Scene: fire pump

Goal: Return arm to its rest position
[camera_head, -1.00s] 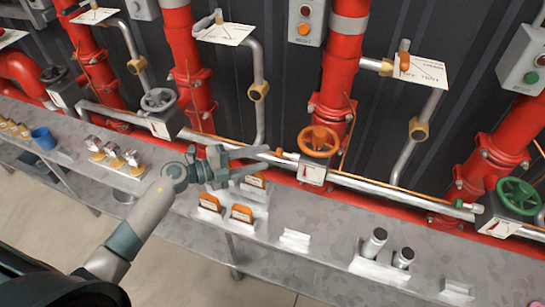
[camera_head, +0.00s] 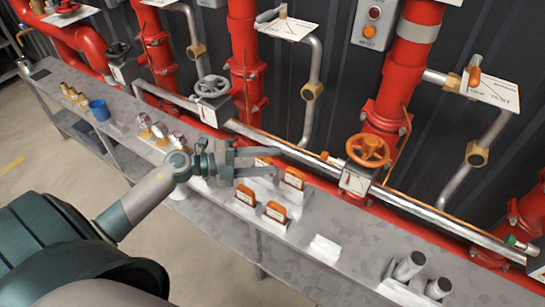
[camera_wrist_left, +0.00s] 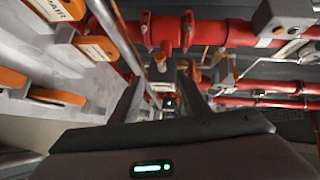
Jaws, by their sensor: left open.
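My left arm comes in from the left in the head view. Its gripper (camera_head: 272,160) is open and empty, with its two fingers spread and pointing right, above the back of the grey shelf (camera_head: 335,220). It appears above or beside several orange-topped tags (camera_head: 275,211) that stand on the shelf. In the left wrist view the dark fingers (camera_wrist_left: 165,100) are apart with nothing between them. Orange tags (camera_wrist_left: 58,96) show at the left of that view. My right gripper is not in view.
Red pipes (camera_head: 398,75) with an orange valve wheel (camera_head: 367,150) and a grey wheel (camera_head: 211,87) stand behind the shelf. A silver pipe (camera_head: 290,148) runs along its back. A blue cup (camera_head: 99,110), gauges (camera_head: 160,130) and silver cylinders (camera_head: 409,266) stand on the shelf.

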